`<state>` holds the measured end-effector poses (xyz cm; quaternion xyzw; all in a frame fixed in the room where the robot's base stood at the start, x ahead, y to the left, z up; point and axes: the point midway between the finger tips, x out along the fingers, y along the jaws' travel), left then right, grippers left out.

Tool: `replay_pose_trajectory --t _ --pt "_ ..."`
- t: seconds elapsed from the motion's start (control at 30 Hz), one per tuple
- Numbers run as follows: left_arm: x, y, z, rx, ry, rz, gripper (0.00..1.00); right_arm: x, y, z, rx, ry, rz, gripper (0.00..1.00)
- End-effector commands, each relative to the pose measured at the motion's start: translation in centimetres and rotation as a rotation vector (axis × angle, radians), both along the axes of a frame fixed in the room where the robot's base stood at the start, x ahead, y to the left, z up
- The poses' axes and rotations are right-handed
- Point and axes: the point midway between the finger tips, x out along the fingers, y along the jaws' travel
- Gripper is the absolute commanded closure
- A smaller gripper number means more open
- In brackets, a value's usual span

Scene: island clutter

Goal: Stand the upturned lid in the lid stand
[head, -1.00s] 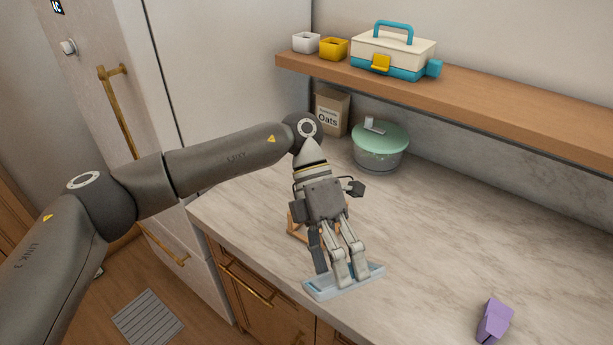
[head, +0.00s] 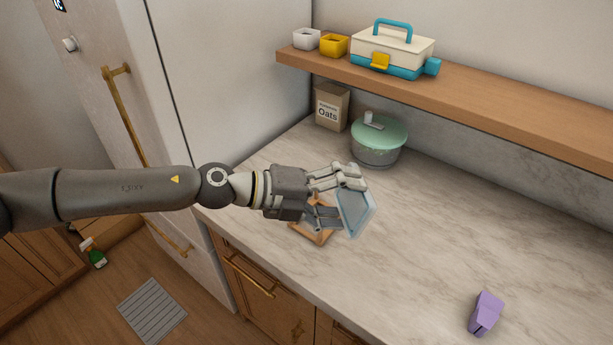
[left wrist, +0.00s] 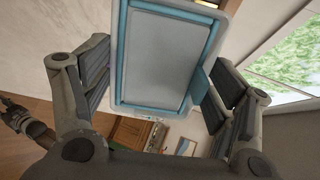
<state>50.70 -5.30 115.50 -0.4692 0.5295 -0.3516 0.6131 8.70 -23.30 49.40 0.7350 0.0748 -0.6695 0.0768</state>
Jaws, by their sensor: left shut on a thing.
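The lid (head: 356,212) is a light blue rectangular lid with a raised rim. My left gripper (head: 345,200) is shut on it and holds it steeply tilted above the counter. In the left wrist view the lid (left wrist: 165,60) fills the upper middle between the two fingers, its rimmed face towards the camera. The wooden lid stand (head: 318,236) is on the counter just below and behind the gripper, partly hidden by the gripper and lid. I cannot tell whether the lid touches the stand.
A glass pot with a green lid (head: 380,135) and an oats box (head: 331,107) stand at the back. A wooden shelf (head: 470,97) overhangs the counter's rear. A purple object (head: 486,313) lies at the front right. The counter (head: 450,220) between is clear.

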Motion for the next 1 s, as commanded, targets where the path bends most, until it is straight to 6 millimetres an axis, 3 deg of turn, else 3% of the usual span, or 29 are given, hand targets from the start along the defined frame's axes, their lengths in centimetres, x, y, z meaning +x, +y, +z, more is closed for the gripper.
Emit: replay_pose_trajectory --t 0.33,1.0 --pt "3.9 1.7 -0.5 -0.124 -0.038 0.323 0.45 0.0 -0.3 1.4 -0.004 0.000 0.001 0.67" --pt "8.8 5.6 -3.6 -0.261 -0.151 0.674 0.45 0.0 -0.4 3.2 -0.005 0.000 0.000 0.67"
